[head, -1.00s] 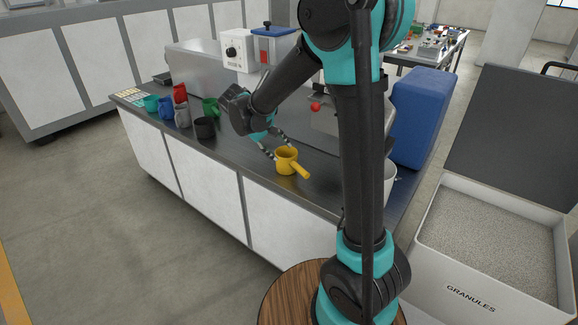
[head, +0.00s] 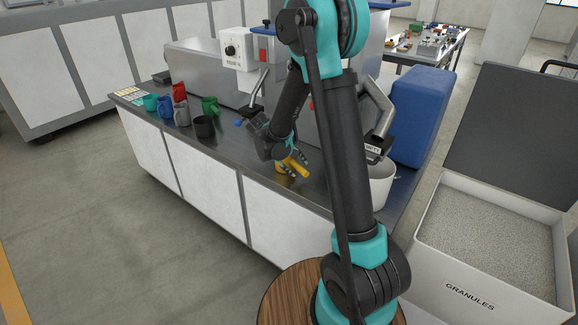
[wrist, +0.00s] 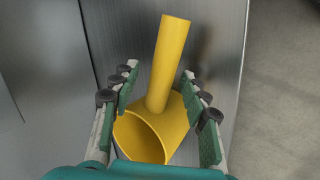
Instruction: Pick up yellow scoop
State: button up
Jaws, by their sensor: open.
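The yellow scoop (head: 300,169) sits on the metal counter, partly hidden behind my gripper in the head view. In the wrist view the yellow scoop (wrist: 172,70) shows its round cup near my palm and its handle pointing up the picture. My gripper (head: 287,160) is over the scoop. Its two fingers (wrist: 162,98) are spread, one on each side of the scoop's cup, with a gap visible to the left finger. The right finger is close to the cup; I cannot tell whether it touches.
Several coloured scoops, including a black one (head: 203,127) and a green one (head: 210,105), stand on the counter to the left. A white bucket (head: 381,188) and a blue block (head: 424,118) are to the right. A granules bin (head: 470,296) stands at far right.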

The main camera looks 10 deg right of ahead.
jog(key=shift+d+f, duration=0.1)
jog(key=shift+f, duration=0.05)
grip_shut()
dwell(0.4)
